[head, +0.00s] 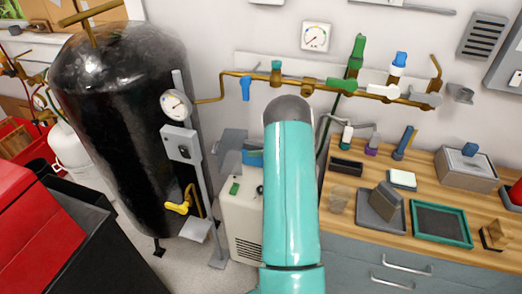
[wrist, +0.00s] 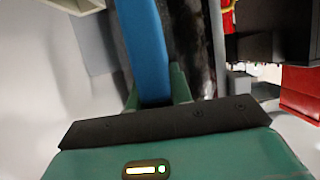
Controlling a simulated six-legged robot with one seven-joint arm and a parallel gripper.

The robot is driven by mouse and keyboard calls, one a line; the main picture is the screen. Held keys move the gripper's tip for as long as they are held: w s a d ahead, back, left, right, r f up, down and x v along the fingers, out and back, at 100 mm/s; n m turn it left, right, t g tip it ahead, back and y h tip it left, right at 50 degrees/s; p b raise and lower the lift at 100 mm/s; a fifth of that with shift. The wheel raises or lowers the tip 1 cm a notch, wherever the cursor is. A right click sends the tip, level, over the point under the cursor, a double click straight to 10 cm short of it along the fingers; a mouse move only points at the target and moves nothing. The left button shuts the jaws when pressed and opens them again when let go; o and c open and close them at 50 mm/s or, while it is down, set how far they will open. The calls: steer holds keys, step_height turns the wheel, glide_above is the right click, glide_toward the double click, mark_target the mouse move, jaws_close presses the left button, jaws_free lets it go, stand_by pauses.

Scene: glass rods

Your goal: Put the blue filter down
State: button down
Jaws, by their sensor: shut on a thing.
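The blue filter (wrist: 143,45) shows in the wrist view as a long blue piece between the two green fingers of my gripper (wrist: 157,92). My gripper is shut on it, and its far end runs out of the top of the picture. In the head view my teal arm hides most of my gripper. A bit of blue (head: 252,158) shows just left of the arm, above a cream machine; it looks like part of the held filter, but I cannot be sure.
A wooden-topped bench (head: 340,222) on the right carries a green-rimmed tray (head: 467,223), a grey tray (head: 365,207) with a block, and a metal box (head: 452,172). A black tank (head: 120,110) stands left. The cream machine (head: 240,215) stands between. A brass pipe (head: 330,88) crosses the wall.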

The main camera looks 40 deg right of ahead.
steer(key=w+d, duration=0.4)
steer(key=d, duration=0.3)
steer(key=shift+d+f, duration=0.15)
steer(key=shift+f, duration=1.65)
steer(key=shift+d+f, duration=0.1)
steer(key=shift+f, duration=1.65)
steer(key=shift+f, duration=0.1)
steer(key=c, duration=1.3)
jaws_free()
steer(key=shift+o, duration=0.2)
